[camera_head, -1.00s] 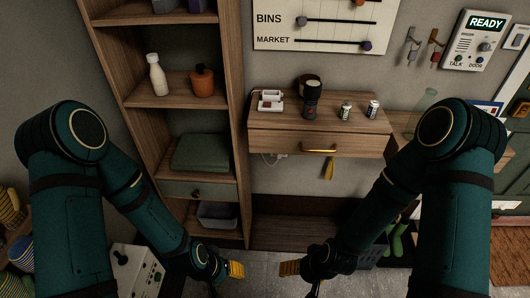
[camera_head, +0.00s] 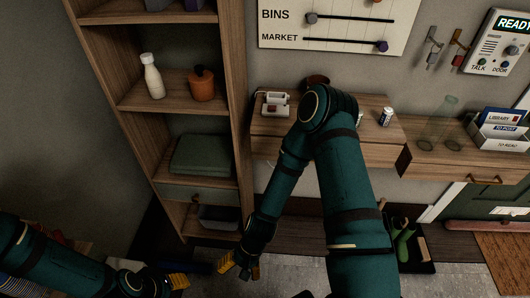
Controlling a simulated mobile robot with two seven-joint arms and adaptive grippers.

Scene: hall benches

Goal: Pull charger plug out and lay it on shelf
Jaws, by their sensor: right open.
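Below the wall shelf (camera_head: 268,127), a small pale shape shows against the wall beside the tall shelf unit. It is too small to tell whether it is the charger plug or its cord. A white device (camera_head: 275,103) stands on the wall shelf. My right gripper (camera_head: 238,265) is open and empty, low over the floor in front of the tall unit, well below the wall shelf. My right arm hides the middle of the wall shelf and its drawer. My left gripper (camera_head: 176,281) is at the bottom left; its fingers show only partly.
The tall shelf unit (camera_head: 238,75) holds a white bottle (camera_head: 153,76), an orange jar (camera_head: 202,85) and a folded green cloth (camera_head: 200,155). A small can (camera_head: 386,117) stands on the wall shelf's right part. Green boots (camera_head: 404,244) stand on the floor at right.

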